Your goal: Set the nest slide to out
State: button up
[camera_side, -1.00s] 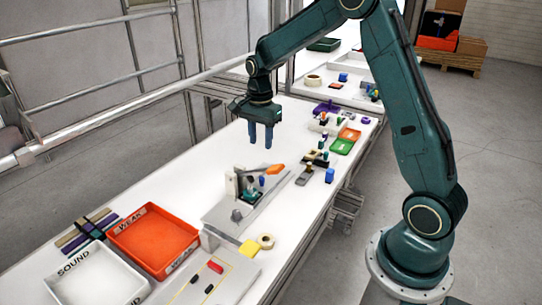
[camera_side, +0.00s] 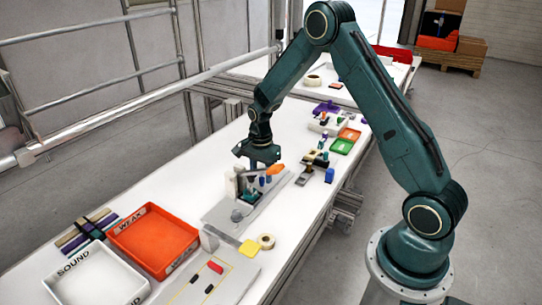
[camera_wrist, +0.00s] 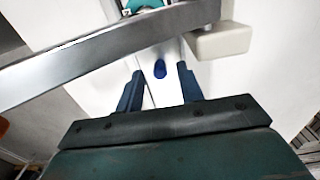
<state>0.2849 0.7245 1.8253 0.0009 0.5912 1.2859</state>
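My gripper (camera_side: 260,172) is low over this fixture, pointing down, close to the orange handle. In the wrist view my gripper (camera_wrist: 160,88) is open, with two dark blue fingers apart. A blue knob (camera_wrist: 160,69) on a pale strip shows between and beyond the fingertips. I cannot tell how far down the fingers are beside it. A grey bar (camera_wrist: 90,62) crosses that view.
An orange tray marked WEAK (camera_side: 153,240) and a white tray marked SOUND (camera_side: 98,280) lie at the near left. A yellow block (camera_side: 249,248) and a tape roll (camera_side: 266,241) are near the plate. Green (camera_side: 341,146) and orange trays lie farther back.

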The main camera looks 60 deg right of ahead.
jog(key=shift+f, duration=0.5)
grip_shut()
jog(key=shift+d, duration=0.1)
jog(key=d, duration=0.8)
jog(key=shift+d, duration=0.4)
jog(key=shift+c, duration=0.3)
grip_release()
jog(key=shift+d, duration=0.1)
jog(key=shift+o, duration=0.3)
